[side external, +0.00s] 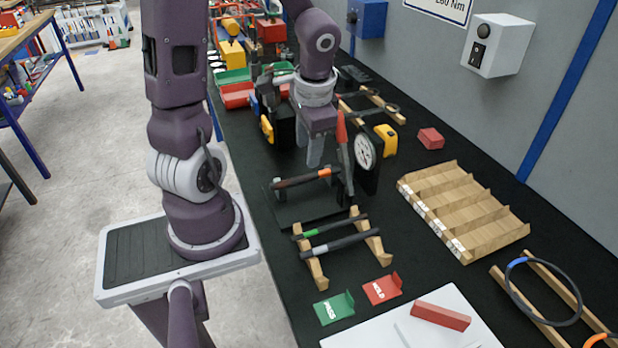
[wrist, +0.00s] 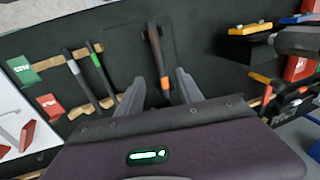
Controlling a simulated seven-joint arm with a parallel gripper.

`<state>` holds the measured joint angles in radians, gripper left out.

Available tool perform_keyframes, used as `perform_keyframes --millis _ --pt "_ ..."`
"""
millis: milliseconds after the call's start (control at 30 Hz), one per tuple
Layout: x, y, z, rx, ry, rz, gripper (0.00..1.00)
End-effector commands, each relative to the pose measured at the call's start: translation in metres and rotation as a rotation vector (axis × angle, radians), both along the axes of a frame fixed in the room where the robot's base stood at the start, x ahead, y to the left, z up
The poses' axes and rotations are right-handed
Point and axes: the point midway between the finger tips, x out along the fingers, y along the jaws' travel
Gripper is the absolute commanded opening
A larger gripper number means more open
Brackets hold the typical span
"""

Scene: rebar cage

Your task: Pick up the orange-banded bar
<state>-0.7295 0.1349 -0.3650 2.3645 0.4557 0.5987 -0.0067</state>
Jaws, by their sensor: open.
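The orange-banded bar (side external: 302,179) lies across a black stand on the dark bench, roughly level. It also shows in the wrist view (wrist: 157,55), running lengthwise between my fingertips, with its near end partly hidden by the gripper body. My gripper (side external: 315,158) is above the bar near its right half, fingers pointing down. In the wrist view my gripper (wrist: 160,78) has its two fingers spread, one on each side of the bar. Nothing is held, and I cannot tell the exact height gap.
A wooden rack (side external: 312,268) holds a green-banded bar (side external: 330,226) and a dark bar in front. A dial gauge (side external: 365,153) stands close right of my gripper. A wooden divided tray (side external: 463,210) is to the right.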

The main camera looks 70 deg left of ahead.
Motion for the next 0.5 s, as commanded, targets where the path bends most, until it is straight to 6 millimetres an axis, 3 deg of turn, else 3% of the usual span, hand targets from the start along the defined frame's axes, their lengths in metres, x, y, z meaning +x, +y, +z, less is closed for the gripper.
perform_keyframes --millis 500 --pt "0.000 0.019 -0.080 -0.029 0.022 -0.005 0.43"
